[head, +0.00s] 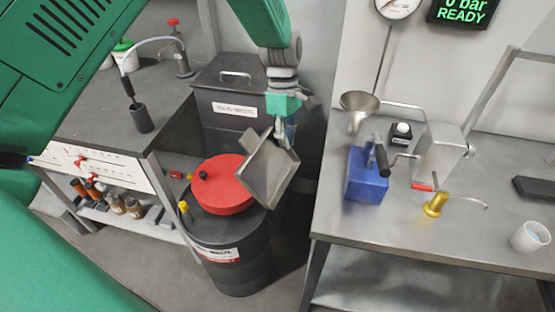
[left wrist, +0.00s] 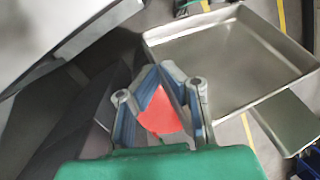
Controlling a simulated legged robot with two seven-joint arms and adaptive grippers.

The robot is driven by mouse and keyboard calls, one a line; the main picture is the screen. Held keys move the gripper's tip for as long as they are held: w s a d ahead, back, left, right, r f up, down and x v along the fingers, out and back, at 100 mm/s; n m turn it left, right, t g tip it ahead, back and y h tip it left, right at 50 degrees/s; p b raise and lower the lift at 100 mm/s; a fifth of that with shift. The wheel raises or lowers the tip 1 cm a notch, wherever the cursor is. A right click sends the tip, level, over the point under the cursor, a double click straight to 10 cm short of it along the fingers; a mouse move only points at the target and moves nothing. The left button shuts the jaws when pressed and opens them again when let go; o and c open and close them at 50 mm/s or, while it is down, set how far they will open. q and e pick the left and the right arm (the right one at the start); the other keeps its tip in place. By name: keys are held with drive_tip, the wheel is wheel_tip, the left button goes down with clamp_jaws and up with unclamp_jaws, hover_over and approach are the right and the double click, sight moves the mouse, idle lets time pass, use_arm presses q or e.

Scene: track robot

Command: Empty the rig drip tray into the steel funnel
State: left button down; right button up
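The steel drip tray (head: 270,172) hangs steeply tilted in mid-air, in front of the red drum lid. My left gripper (head: 285,138) is at its upper edge and appears shut on the rim. In the left wrist view the tray (left wrist: 225,60) lies right of the gripper (left wrist: 165,75), whose fingertips come together at its near edge; the exact contact is partly hidden. Its floor looks plain grey; I cannot tell whether liquid is in it. The steel funnel (head: 359,101) stands upright above the right bench, apart from the tray. My right gripper is not in view.
The black drum (head: 232,262) with its red lid (head: 222,185) stands below the tray. A dark waste bin (head: 229,103) is behind. The steel bench (head: 420,225) carries a blue block (head: 367,182), a brass fitting (head: 436,205) and a white cup (head: 530,237). A gap separates drum and bench.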

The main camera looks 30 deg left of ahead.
use_arm(q)
drive_tip(key=w+d+r+n+t+h+p, duration=0.1)
drive_tip(key=w+d+r+n+t+p, duration=0.3)
drive_tip(key=w+r+n, duration=0.6)
drive_tip(key=w+d+r+n+t+p, duration=0.1)
drive_tip(key=w+r+n+p, duration=0.6)
drive_tip(key=n, duration=0.4)
wheel_tip(320, 180, down, 10)
drive_tip(key=s+m+t+y+b, duration=0.2)
drive_tip(key=t+b, duration=0.9)
drive_tip(key=b, duration=2.9)
wheel_tip(320, 180, up, 6)
drive_tip(key=p, duration=0.5)
drive_tip(key=shift+d, duration=0.2)
idle(0.4)
